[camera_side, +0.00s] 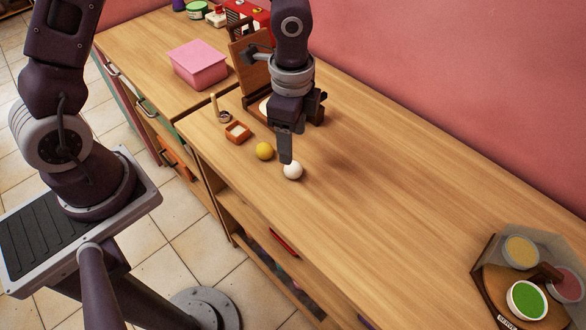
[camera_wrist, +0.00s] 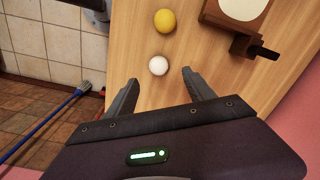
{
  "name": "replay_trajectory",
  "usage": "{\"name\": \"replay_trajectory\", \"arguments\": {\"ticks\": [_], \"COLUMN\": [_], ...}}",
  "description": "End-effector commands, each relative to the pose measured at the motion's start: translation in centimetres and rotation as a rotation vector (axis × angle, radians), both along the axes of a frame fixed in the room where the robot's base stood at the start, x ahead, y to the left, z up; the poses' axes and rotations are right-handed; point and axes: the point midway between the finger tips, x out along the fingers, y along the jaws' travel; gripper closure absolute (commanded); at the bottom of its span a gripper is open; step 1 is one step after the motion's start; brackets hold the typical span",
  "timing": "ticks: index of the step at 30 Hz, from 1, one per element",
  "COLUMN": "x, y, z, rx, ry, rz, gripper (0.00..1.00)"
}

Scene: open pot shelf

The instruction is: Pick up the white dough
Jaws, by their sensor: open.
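The white dough (camera_side: 292,170) is a small white ball on the wooden counter, near its front edge. It also shows in the wrist view (camera_wrist: 158,66), just beyond the fingertips and roughly between their lines. My gripper (camera_side: 286,158) is open and empty above the counter, close to the dough; in the side view a finger partly overlaps the ball's upper left. In the wrist view my gripper's fingers (camera_wrist: 160,76) are spread apart, with nothing between them. A yellow ball (camera_side: 264,151) sits on the counter just to the left of the white dough.
A pink box (camera_side: 199,64) stands farther left. A holder with coloured cups (camera_side: 527,299) is at the far right. The counter between is clear.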

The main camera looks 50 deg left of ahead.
Motion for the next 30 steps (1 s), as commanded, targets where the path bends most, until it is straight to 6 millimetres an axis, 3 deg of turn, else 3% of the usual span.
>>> {"name": "replay_trajectory", "arguments": {"ticks": [4, 15, 23, 30], "x": [0.1, 0.1, 0.1, 0.1], "y": [-0.8, -0.2, -0.1, -0.1], "z": [-2.3, -8.2, -8.7, -8.6], "rx": [-0.02, -0.019, -0.019, -0.018], "ry": [0.027, 0.026, 0.024, 0.025], "rz": [-0.045, -0.041, -0.039, -0.039], "gripper": [0.38, 0.38, 0.38, 0.85]}}
